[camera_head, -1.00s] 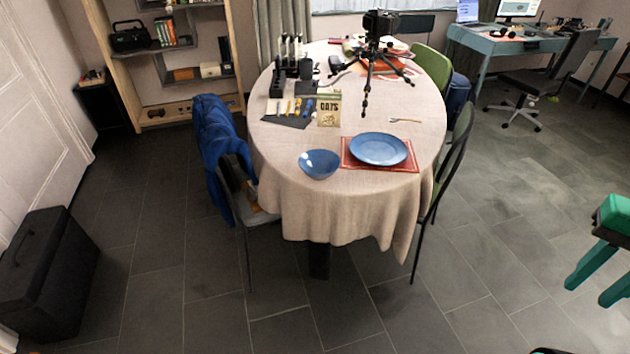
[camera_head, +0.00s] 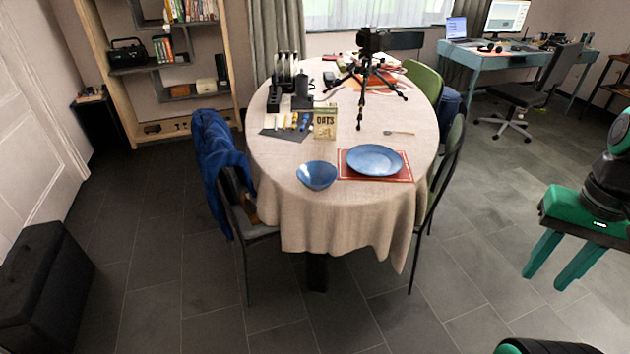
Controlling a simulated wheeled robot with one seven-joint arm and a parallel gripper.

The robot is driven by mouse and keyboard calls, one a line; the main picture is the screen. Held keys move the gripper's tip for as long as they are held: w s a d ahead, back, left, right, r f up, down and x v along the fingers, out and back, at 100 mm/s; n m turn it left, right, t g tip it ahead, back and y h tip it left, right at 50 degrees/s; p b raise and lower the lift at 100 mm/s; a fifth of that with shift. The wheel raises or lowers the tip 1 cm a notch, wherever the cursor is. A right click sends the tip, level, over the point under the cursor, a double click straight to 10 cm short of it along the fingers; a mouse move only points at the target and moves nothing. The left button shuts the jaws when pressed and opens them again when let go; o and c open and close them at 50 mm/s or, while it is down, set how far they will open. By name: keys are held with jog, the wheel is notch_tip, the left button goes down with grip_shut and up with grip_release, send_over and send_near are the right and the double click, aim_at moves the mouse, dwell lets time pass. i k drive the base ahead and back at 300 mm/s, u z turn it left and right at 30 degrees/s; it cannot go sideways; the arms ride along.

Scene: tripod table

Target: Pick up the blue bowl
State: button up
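The blue bowl (camera_head: 316,175) sits upright near the front left edge of the oval table (camera_head: 345,215), which has a beige cloth. It looks empty. My gripper (camera_head: 548,274) is at the right of the view, in front of and well to the right of the table, far from the bowl. Its two green fingers are spread apart with nothing between them.
A blue plate (camera_head: 374,159) on a red mat (camera_head: 405,174) lies just right of the bowl. An oats packet (camera_head: 325,122) and a tripod (camera_head: 365,85) stand farther back. Chairs flank the table, one with a blue jacket (camera_head: 215,165). The floor in front is clear.

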aim_at(317, 176)
jog(key=i, duration=1)
